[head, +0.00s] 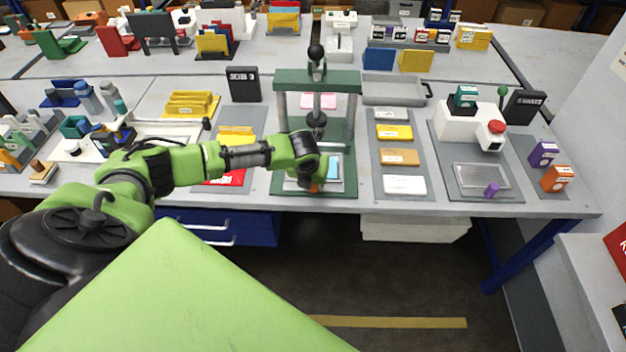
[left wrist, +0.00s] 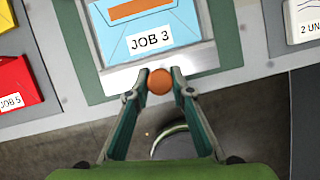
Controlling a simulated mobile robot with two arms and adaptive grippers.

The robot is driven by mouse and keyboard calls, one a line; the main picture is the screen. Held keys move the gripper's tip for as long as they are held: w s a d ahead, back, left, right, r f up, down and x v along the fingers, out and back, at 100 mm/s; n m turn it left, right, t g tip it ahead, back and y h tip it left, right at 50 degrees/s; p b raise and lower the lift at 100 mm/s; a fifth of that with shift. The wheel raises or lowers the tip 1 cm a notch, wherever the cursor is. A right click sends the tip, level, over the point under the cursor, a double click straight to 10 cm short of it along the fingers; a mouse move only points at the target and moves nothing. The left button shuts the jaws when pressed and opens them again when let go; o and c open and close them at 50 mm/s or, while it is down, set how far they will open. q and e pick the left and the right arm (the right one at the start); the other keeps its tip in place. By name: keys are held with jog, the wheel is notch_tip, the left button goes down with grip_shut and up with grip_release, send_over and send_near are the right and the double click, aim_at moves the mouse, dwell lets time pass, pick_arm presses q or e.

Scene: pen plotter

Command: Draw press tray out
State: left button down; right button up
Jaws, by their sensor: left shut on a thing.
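The dark green press (head: 315,82) stands at the front edge of the middle table, with a black knob on top. Its light grey press tray (head: 337,186) lies low at the front of its base. A blue packet marked JOB 3 (left wrist: 150,25) lies in the tray; part of it shows in the head view (head: 333,168). My left gripper (left wrist: 160,84) is shut on the tray's round orange knob, at the middle of the tray's front edge. In the head view my left gripper (head: 315,186) hides part of the tray. My right gripper is not in view.
Left of the press lie yellow and red packets on a grey mat (head: 255,122). Right of it is a mat with several packets (head: 404,185). A white machine with a red button (head: 470,122) stands farther right. The floor before the press is free.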

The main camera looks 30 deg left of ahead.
pick_arm(q)
jog(key=shift+s+d+f, duration=0.1)
jog(key=shift+s+f, duration=0.05)
jog(key=shift+s, duration=0.05)
jog(key=c, duration=1.8)
grip_release()
jog(key=shift+w, duration=0.1)
jog(key=v, duration=1.2)
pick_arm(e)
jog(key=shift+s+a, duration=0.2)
